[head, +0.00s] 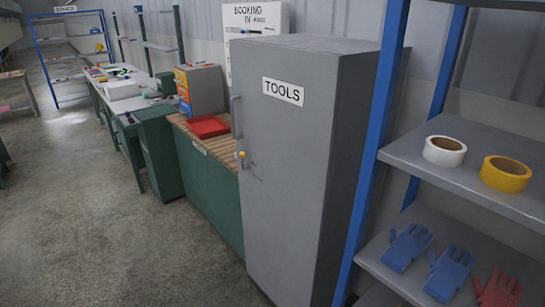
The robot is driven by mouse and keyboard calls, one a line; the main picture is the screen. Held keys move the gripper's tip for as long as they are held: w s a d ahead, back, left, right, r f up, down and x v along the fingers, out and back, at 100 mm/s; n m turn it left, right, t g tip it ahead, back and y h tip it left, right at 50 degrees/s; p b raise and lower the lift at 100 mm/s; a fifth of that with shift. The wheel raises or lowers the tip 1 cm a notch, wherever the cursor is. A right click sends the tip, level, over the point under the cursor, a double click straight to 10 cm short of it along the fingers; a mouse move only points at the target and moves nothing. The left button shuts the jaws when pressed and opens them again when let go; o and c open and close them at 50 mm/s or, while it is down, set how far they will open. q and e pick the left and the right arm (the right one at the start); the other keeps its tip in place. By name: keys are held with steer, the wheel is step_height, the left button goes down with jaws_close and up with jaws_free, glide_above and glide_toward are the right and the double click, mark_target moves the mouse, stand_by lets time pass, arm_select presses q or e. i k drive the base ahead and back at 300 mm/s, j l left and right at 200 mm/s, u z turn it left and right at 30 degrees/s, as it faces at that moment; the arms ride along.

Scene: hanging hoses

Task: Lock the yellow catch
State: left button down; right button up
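The yellow catch (241,154) is a small yellow knob on the left edge of the door of a tall grey cabinet (285,170) labelled TOOLS. A grey vertical handle (235,117) sits just above the catch. The cabinet door looks closed. The catch is too small to tell whether it is locked. Neither of my grippers shows in the head view.
A blue-framed shelf (460,165) at right holds a white tape roll (445,151), a yellow tape roll (506,174) and gloves (407,247). A green workbench (212,187) with a red tray (208,126) stands left of the cabinet. Concrete floor (85,210) at left is clear.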

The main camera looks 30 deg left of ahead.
mark_target(242, 154)
steer(key=k+j+u, duration=0.5)
steer(key=j+u, duration=0.2)
steer(key=i+j, duration=0.15)
steer(key=i, duration=0.35)
steer(key=i+j+z, duration=0.1)
steer(key=i, duration=0.45)
steer(key=i+j+z, duration=0.1)
steer(key=i+j, duration=0.2)
steer(key=i, duration=0.2)
steer(key=i+j, duration=0.25)
steer(key=i, duration=0.25)
steer(key=i+j+z, duration=0.1)
steer(key=i+j, duration=0.15)
steer(key=i, duration=0.25)
